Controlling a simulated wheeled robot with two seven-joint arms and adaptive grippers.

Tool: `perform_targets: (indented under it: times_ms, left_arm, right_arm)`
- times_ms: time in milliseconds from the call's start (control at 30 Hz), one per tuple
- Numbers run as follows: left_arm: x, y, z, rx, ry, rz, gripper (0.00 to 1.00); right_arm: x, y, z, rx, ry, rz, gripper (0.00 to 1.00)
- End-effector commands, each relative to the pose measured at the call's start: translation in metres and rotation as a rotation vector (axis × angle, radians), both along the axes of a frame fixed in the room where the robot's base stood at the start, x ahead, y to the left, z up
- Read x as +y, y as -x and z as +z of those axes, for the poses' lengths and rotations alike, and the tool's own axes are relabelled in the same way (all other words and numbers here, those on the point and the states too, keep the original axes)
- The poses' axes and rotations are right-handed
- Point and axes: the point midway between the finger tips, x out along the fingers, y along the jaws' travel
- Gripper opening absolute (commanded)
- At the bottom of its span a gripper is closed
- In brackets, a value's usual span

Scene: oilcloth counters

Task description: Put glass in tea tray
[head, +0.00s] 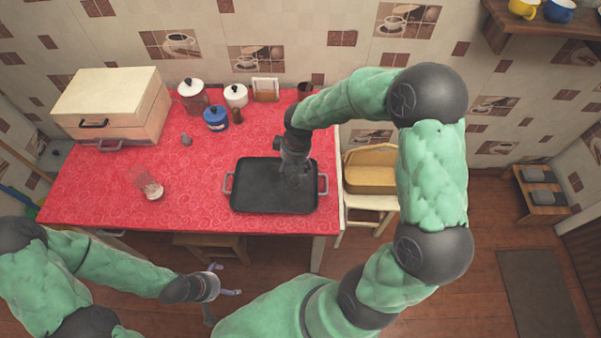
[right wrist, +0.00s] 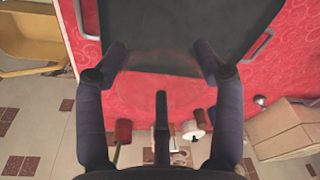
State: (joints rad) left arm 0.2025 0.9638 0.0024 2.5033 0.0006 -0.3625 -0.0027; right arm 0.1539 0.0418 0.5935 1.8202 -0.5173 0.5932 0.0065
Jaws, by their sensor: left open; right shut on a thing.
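The tea tray (head: 250,195) is a dark rectangular tray with grey handles on the red counter; part of it shows in the right wrist view (right wrist: 190,22). My right gripper (head: 296,172) is over the tray's right half. In the right wrist view my right gripper (right wrist: 160,60) has its fingers around a faint, clear glass (right wrist: 160,72), shut on it. The glass is hard to make out in the head view, and I cannot tell whether it touches the tray. My left gripper (head: 224,293) is open and empty, in front of the counter.
A clear vessel with a pale base (head: 152,190) stands left of the tray. A wooden bread box (head: 110,105), a blue jar (head: 215,118), white-lidded canisters (head: 190,95) and a napkin holder (head: 265,89) stand at the back. A chair (head: 370,175) is right of the red counter (head: 90,190).

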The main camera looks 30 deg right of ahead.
Motion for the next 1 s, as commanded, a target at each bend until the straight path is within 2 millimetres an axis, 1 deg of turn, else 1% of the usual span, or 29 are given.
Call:
perform_targets:
  times_ms: [33, 100, 200, 367, 467, 500, 600, 700, 1000]
  left_arm:
    - [0.000, 0.000, -0.004, 0.000, 0.000, 0.000, 1.00]
    - [0.000, 0.000, -0.006, 0.000, 0.000, 0.000, 1.00]
    - [0.000, 0.000, -0.008, 0.000, 0.000, 0.000, 1.00]
    - [0.000, 0.000, -0.009, 0.000, 0.000, 0.000, 1.00]
    - [0.000, 0.000, -0.011, 0.000, 0.000, 0.000, 1.00]
    - [0.000, 0.000, -0.012, 0.000, 0.000, 0.000, 1.00]
    - [0.000, 0.000, -0.019, 0.000, 0.000, 0.000, 1.00]
    - [0.000, 0.000, -0.023, 0.000, 0.000, 0.000, 1.00]
    - [0.000, 0.000, -0.022, 0.000, 0.000, 0.000, 1.00]
  right_arm:
    - [-0.007, -0.001, -0.011, 0.002, 0.000, -0.004, 0.27]
    - [-0.015, -0.003, -0.020, 0.002, 0.000, -0.003, 0.27]
    - [-0.022, -0.005, -0.028, -0.001, 0.001, -0.001, 0.27]
    - [-0.027, -0.006, -0.034, 0.000, 0.001, 0.000, 0.27]
    - [-0.033, -0.007, -0.041, 0.001, 0.001, -0.001, 0.27]
    - [-0.036, -0.007, -0.045, 0.001, 0.000, -0.001, 0.27]
    - [-0.034, -0.007, -0.062, 0.001, -0.001, 0.000, 0.27]
    - [-0.034, -0.008, -0.072, -0.001, 0.001, 0.001, 0.27]
    - [-0.034, -0.008, -0.072, -0.002, 0.001, 0.001, 0.27]
